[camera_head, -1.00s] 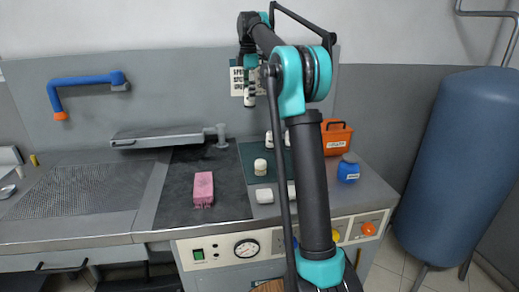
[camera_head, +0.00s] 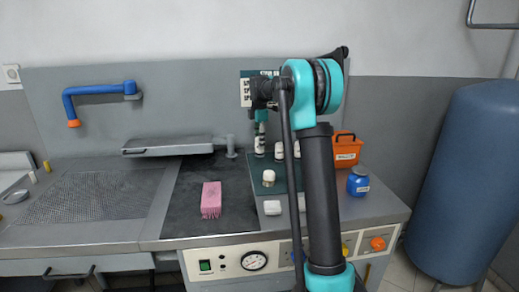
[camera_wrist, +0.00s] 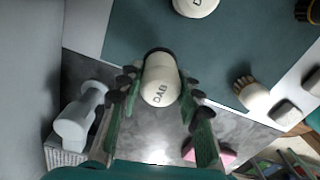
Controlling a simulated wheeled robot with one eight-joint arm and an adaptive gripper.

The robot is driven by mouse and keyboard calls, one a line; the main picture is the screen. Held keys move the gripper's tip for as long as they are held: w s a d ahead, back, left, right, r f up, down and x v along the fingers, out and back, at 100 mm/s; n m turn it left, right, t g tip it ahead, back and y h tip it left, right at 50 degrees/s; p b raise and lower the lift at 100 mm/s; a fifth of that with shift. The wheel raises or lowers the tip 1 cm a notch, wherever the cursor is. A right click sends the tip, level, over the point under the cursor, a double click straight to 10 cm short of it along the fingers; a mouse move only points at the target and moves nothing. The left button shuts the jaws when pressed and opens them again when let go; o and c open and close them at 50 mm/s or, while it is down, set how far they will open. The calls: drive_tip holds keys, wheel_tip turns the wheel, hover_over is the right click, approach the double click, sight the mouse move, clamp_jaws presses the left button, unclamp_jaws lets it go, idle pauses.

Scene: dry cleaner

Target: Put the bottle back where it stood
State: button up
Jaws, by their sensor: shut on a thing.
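A white bottle lettered "DAB" (camera_wrist: 160,88) is between the two dark, ribbed fingers of my gripper (camera_wrist: 152,92) in the wrist view. The gripper is shut on it. In the head view the held bottle (camera_head: 259,148) hangs upright below my gripper (camera_head: 261,128), in front of the back panel near the far edge of the green mat (camera_head: 257,188). In the wrist view it overlaps the mat's edge; whether its base touches anything is hidden. A similar white lettered bottle (camera_wrist: 196,5) is cut off at the wrist view's top edge.
White bottles (camera_head: 279,151) stand right of the held one. A cream-topped brush (camera_head: 268,178) and white block (camera_head: 272,208) are nearer. A pink sponge or brush (camera_head: 211,200) lies on the dark board. An orange box (camera_head: 346,151) and blue jar (camera_head: 358,181) stand right.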

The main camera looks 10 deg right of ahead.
drive_tip(key=shift+f, duration=1.55)
drive_tip(key=shift+f, duration=0.15)
drive_tip(key=o, duration=1.1)
drive_tip(key=shift+o, duration=0.2)
wheel_tip(320, 180, up, 12)
drive_tip(key=shift+r, duration=0.15)
